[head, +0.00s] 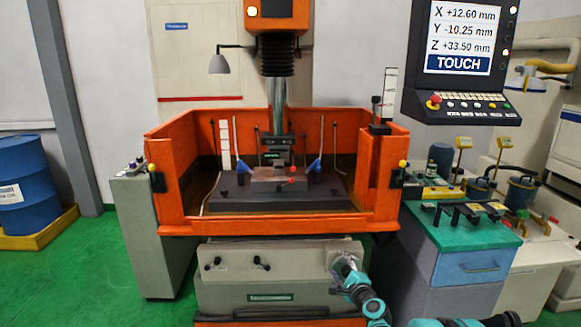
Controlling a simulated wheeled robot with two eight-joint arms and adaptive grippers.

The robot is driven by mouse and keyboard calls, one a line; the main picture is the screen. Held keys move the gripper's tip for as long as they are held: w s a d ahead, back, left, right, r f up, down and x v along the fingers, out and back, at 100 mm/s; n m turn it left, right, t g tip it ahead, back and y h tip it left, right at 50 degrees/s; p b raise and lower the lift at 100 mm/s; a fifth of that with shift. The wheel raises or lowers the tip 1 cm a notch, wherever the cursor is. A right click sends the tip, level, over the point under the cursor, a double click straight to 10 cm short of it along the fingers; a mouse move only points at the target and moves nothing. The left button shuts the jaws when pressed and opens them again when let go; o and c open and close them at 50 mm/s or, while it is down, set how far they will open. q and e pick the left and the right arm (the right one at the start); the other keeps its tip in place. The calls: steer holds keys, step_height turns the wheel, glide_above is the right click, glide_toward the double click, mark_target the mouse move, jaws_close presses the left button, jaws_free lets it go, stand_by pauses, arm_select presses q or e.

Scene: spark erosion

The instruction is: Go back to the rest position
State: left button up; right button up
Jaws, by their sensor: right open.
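My right gripper (343,266) shows at the lower middle of the head view, in front of the grey lower front of the spark erosion machine. Its arm comes in from the bottom right, with teal and dark joints. The gripper is small in the picture; it is open and I see nothing between its fingers. It is below the orange tank and appears apart from it. My left gripper and left arm are not in view.
The machine's orange tank (250,226) stands ahead, with a dark worktable (240,200) inside. A control panel (462,50) hangs at the upper right. A teal-topped cabinet (465,240) stands right. A blue barrel (20,185) is far left. Green floor (80,275) is clear at left.

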steer(key=s+a+r+n+g, duration=0.2)
steer(key=s+r+n, duration=0.15)
steer(key=s, duration=0.35)
steer(key=s+a+r+n+g, duration=0.1)
steer(key=s+r+n, duration=0.1)
steer(key=s+n, duration=0.4)
steer(key=s+a+r+n+g, duration=0.2)
steer(key=s+n, duration=0.1)
steer(key=s, duration=0.5)
steer(key=s+d+f+n+g+h, duration=0.1)
steer(key=s+d+f+n, duration=0.1)
steer(key=s, duration=0.5)
steer(key=s+d+f+n+g+h, duration=0.1)
steer(key=s+d+f+n, duration=0.1)
steer(key=s, duration=0.6)
steer(key=s+d+f+n+g+h, duration=0.2)
steer(key=s+n, duration=0.1)
steer(key=s, duration=0.5)
steer(key=shift+s+n, duration=0.15)
steer(key=shift+n, duration=0.2)
